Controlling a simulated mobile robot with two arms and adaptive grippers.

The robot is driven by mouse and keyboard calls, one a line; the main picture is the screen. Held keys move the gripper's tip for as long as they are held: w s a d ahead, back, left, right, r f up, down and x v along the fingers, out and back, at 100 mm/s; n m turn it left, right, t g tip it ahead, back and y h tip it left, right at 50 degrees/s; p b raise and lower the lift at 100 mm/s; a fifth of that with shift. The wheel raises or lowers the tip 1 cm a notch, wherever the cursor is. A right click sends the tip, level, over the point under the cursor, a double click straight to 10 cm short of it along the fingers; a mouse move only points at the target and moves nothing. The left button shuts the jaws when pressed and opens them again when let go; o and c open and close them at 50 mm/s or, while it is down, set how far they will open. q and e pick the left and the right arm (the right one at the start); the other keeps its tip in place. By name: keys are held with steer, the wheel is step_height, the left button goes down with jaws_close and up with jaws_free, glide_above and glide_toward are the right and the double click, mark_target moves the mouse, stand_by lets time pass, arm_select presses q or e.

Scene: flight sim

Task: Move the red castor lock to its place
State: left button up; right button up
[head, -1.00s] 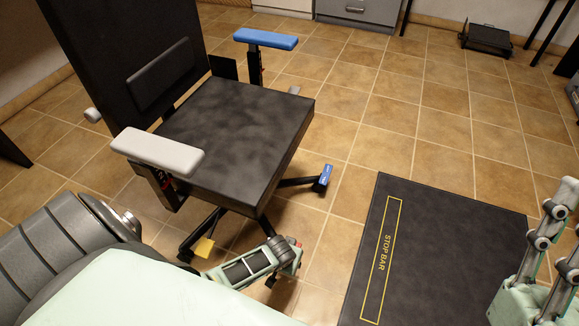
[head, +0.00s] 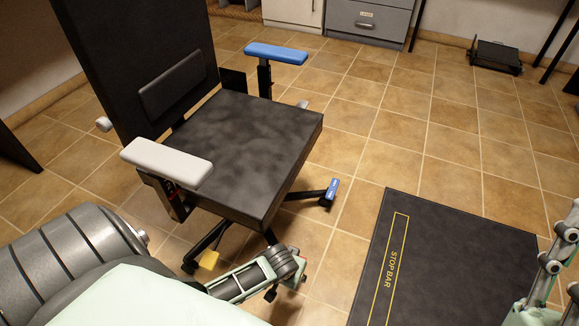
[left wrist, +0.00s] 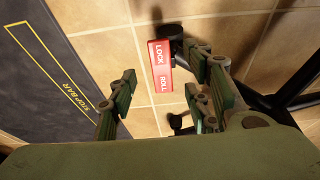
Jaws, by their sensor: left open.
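The red castor lock (left wrist: 161,66) shows in the left wrist view as a small red pedal lettered LOCK and ROLL, at a black castor under the chair. My left gripper (left wrist: 160,84) is open, with one finger on each side of the lock in that view. I see no contact, and how far the fingertips are from it is unclear. My right gripper (head: 555,265) is at the right edge, partly cut off.
The black chair (head: 245,145) has a grey armrest (head: 166,160) and a blue armrest (head: 276,54). A yellow castor lock (head: 208,260) and a blue castor lock (head: 332,188) show on its base. A dark STOP BAR mat (head: 450,250) lies to the right. Open tiled floor lies beyond.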

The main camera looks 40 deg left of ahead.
arm_select(q)
steer(key=shift+v, duration=2.5)
